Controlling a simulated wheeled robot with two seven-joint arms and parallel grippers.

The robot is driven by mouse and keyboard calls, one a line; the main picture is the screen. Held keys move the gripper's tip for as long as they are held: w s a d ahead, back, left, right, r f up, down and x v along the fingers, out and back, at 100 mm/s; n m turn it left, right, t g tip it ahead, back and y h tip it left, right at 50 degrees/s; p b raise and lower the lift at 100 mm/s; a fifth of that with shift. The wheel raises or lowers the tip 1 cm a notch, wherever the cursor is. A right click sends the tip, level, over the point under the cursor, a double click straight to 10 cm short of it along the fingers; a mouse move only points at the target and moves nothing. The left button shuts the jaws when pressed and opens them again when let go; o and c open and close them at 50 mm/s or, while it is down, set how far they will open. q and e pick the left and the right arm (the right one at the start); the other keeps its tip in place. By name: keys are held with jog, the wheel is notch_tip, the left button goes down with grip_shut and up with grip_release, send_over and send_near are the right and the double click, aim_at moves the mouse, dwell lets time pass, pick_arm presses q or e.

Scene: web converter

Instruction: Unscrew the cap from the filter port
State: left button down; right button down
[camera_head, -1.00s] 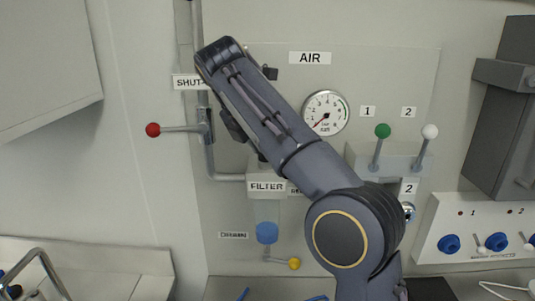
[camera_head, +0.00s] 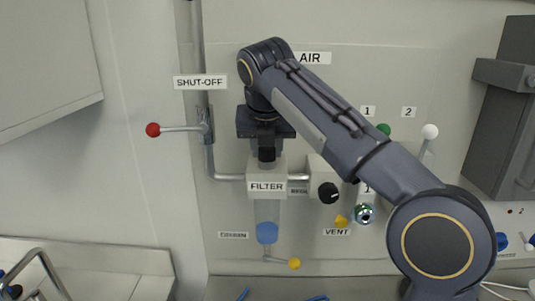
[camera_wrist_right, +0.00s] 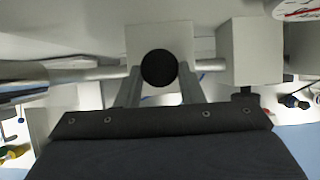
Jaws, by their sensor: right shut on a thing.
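The filter housing (camera_head: 267,171) is a pale block labelled FILTER on the wall panel, with a clear bowl and blue contents below it. The black cap (camera_head: 267,154) is at the top of this block. My right gripper (camera_head: 267,150) points down from above and is shut on the cap. In the right wrist view the round black cap (camera_wrist_right: 159,68) lies between the two grey fingers of my right gripper (camera_wrist_right: 159,75), over the pale block. I cannot tell how far the cap is threaded on. My left gripper is not in view.
A pipe runs along the panel to the filter. The red-knobbed shut-off lever (camera_head: 153,130) is to the left. A black knob (camera_head: 328,193) and the yellow vent part (camera_head: 341,221) are to the right. A yellow drain knob (camera_head: 294,264) is below. My right arm hides the gauge.

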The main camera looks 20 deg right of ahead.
jog(key=n, duration=0.1)
jog(key=n+y, duration=0.1)
jog(key=shift+s+d+n, duration=0.1)
jog(key=shift+d+n, duration=0.2)
jog(key=shift+n+y, duration=0.4)
jog(key=shift+n, duration=0.4)
jog(key=c, duration=1)
grip_release()
jog(key=shift+t, duration=0.3)
jog(key=shift+c, duration=0.2)
jog(key=shift+a+m+h, duration=0.2)
jog(key=shift+m+h, duration=0.5)
jog(key=shift+m, duration=0.9)
